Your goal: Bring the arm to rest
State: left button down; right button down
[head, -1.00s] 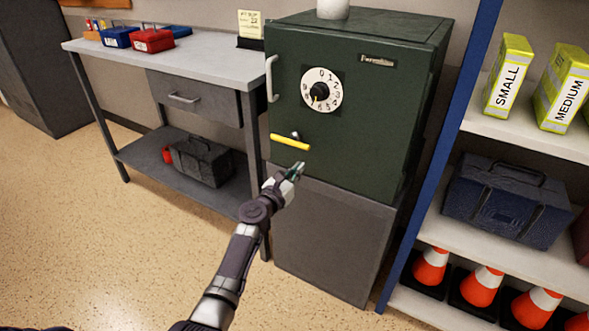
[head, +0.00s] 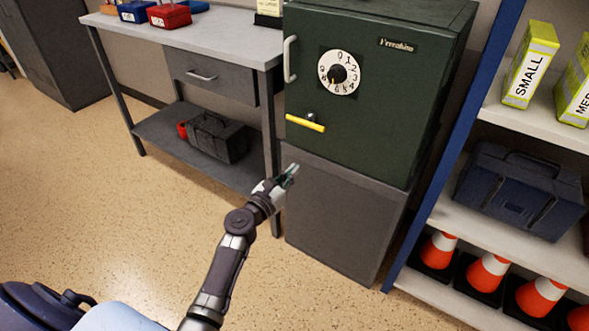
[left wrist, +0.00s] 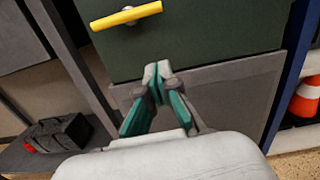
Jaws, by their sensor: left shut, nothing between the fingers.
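My left gripper (head: 291,170) is shut and empty, in front of the lower part of the safe. It also shows in the left wrist view (left wrist: 157,72), its fingertips together below the yellow handle (left wrist: 126,16) and apart from it. The green safe (head: 390,120) has a white numbered dial (head: 348,61) and a yellow handle (head: 305,123); its door is closed. The safe stands on a grey base cabinet (head: 345,215). My right gripper is in neither view.
A grey workbench (head: 230,45) with a drawer stands left of the safe. A dark toolbox (head: 218,138) sits on its lower shelf. A blue-framed shelf (head: 470,120) at the right holds yellow boxes, a blue case (head: 520,190) and orange cones (head: 487,272). Floor at the left is clear.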

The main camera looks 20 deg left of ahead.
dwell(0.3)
